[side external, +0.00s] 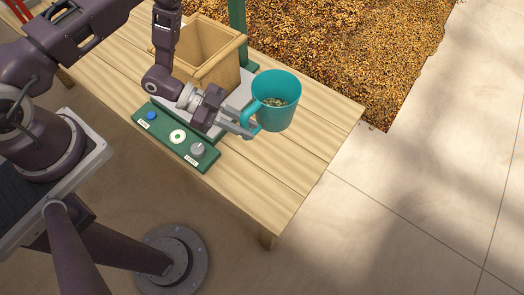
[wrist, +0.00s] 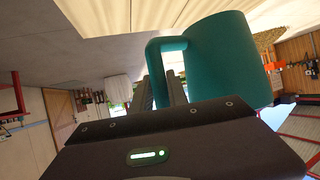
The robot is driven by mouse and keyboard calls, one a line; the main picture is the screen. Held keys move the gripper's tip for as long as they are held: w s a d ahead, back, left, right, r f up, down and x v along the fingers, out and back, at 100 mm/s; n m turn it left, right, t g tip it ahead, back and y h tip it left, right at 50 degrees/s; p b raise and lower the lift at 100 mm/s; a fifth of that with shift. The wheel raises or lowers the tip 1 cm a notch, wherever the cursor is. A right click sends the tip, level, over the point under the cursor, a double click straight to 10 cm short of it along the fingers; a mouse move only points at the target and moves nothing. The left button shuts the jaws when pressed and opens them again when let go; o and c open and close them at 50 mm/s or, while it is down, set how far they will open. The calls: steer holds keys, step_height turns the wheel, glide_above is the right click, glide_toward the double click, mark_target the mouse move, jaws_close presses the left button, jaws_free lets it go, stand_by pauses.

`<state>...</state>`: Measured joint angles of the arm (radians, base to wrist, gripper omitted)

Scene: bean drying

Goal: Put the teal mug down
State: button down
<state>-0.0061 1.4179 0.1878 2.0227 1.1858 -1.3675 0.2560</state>
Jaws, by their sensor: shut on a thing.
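The teal mug (side external: 276,106) is upright, with a small heap of beans inside. It appears above the right part of the wooden table (side external: 310,140); whether its base touches the table cannot be told. My gripper (side external: 250,128) is shut on the mug's handle, at the mug's lower left in the side view. In the wrist view the mug (wrist: 230,60) fills the upper right, and its handle runs to my gripper's fingers (wrist: 165,90). The fingertips are partly hidden behind the handle.
A square wooden bin (side external: 215,75) stands behind my gripper. A wide bed of beans (side external: 350,50) lies beyond the table. The table's right end is clear.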

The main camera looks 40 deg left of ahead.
steer(key=s+d, duration=0.2)
steer(key=s, duration=0.6)
steer(key=shift+n+t, duration=0.6)
steer(key=shift+t, duration=0.2)
steer(key=f, duration=1.1)
steer(key=shift+w+d, duration=0.2)
steer(key=shift+w, duration=0.1)
steer(key=c, duration=1.3)
jaws_free()
steer(key=shift+f, duration=0.1)
